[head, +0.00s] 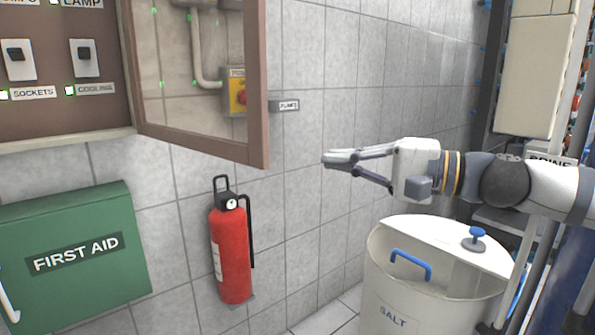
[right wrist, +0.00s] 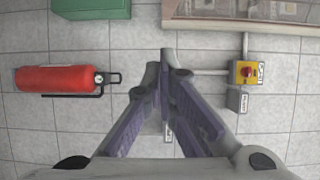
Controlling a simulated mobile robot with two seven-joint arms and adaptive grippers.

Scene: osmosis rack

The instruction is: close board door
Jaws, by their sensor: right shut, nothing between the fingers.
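The board door (head: 257,90) is a brown frame with a clear pane, hinged at the right side of the wall board (head: 60,118). It stands open, swung out from the wall. In the right wrist view the door's brown frame (right wrist: 240,24) shows at the top. My right gripper (head: 326,159) is shut and empty, to the right of the door's lower free corner and apart from it. Its fingers also show in the right wrist view (right wrist: 166,62). My left gripper is not in view.
A red fire extinguisher (head: 232,250) hangs below the door. A green first aid box (head: 75,260) is at lower left. A yellow switch box (head: 236,97) shows through the pane. A white salt tank (head: 390,285) stands below my right arm.

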